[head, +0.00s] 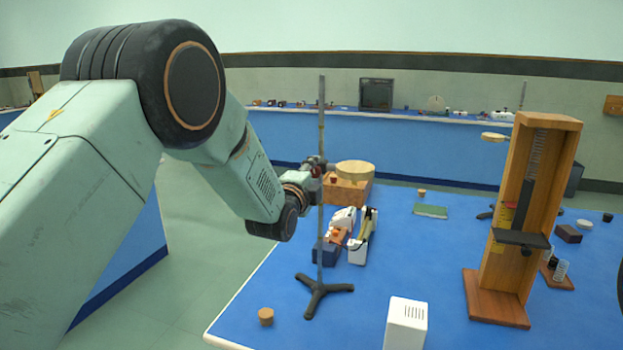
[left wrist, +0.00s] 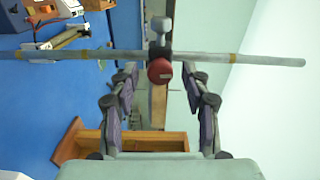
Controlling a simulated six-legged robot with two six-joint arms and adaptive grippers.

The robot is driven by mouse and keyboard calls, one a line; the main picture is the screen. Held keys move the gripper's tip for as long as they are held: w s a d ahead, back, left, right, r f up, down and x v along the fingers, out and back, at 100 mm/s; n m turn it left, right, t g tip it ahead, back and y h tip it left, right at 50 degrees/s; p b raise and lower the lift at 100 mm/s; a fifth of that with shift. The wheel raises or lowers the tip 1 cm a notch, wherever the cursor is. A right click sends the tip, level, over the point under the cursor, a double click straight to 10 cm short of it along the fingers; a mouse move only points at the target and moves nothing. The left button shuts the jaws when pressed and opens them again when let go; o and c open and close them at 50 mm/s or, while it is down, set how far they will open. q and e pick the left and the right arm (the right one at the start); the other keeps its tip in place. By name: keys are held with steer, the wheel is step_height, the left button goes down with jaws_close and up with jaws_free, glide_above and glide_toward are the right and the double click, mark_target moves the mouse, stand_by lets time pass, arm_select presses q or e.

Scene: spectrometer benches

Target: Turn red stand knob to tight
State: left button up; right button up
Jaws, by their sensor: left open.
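The red stand knob (left wrist: 160,70) sits on a dark clamp on the thin metal stand rod (left wrist: 90,54), which runs sideways across the left wrist view. My left gripper (left wrist: 160,78) is open, with one finger on each side of the knob and visible gaps between. In the head view the upright rod (head: 321,130) rises from a dark tripod base (head: 322,289) on the blue bench. My left gripper (head: 318,166) shows there at the rod's upper half, small and partly overlapped by it. Knob contact cannot be told. My right gripper is not in view.
A wooden box with a round top (head: 355,168) stands behind the rod. Small white and dark devices (head: 363,238) lie close to it. A white box (head: 406,322), a cork (head: 266,316) and a tall wooden spring frame (head: 567,160) are also on the bench (head: 440,260).

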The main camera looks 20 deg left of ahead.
arm_select(q)
steer(key=s, duration=1.2)
steer(key=shift+a, duration=0.2)
steer(key=s+f+n+g+b, duration=0.2)
steer(key=s+f+n+g, duration=0.4)
steer(key=f, duration=0.8)
steer(key=s+f+n+g+b, duration=0.25)
steer(key=s+f+n, duration=0.6)
steer(key=f, duration=0.55)
steer(key=s+f+n+g+b, duration=0.2)
steer(key=s+f+g+b, duration=0.1)
steer(key=s+f, duration=0.8)
steer(key=s+f+n+g+b, duration=0.1)
steer(key=s+f+g+b, duration=0.3)
steer(key=s+f, duration=0.8)
steer(key=s+g, duration=0.2)
steer(key=s, duration=0.4)
steer(key=shift+s+a+n+y, duration=0.3)
steer(key=shift+s+a+n, duration=0.05)
steer(key=shift+s+a, duration=0.05)
